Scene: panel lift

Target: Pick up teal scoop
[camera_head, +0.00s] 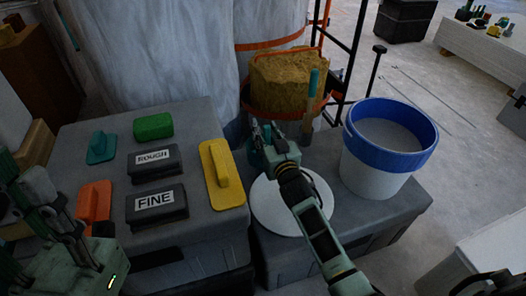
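A teal piece (257,157), which looks like the scoop, sits beside and partly behind my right gripper at the back of the grey case with the white disc. My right gripper (265,130) reaches up from the bottom right, its dark fingers pointing away from me. It hides much of the teal piece, and I cannot tell whether its fingers touch it. A tool with a teal handle (314,81) stands upright to the right of the gripper. My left gripper and arm are dark at the left edge; the fingers are hard to make out.
A white bucket with a blue rim (393,178) stands right of my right arm. A white disc (264,207) lies under the arm. The left case holds a yellow float (222,176), black FINE (156,203) and ROUGH blocks (154,160), and green, teal and orange tools.

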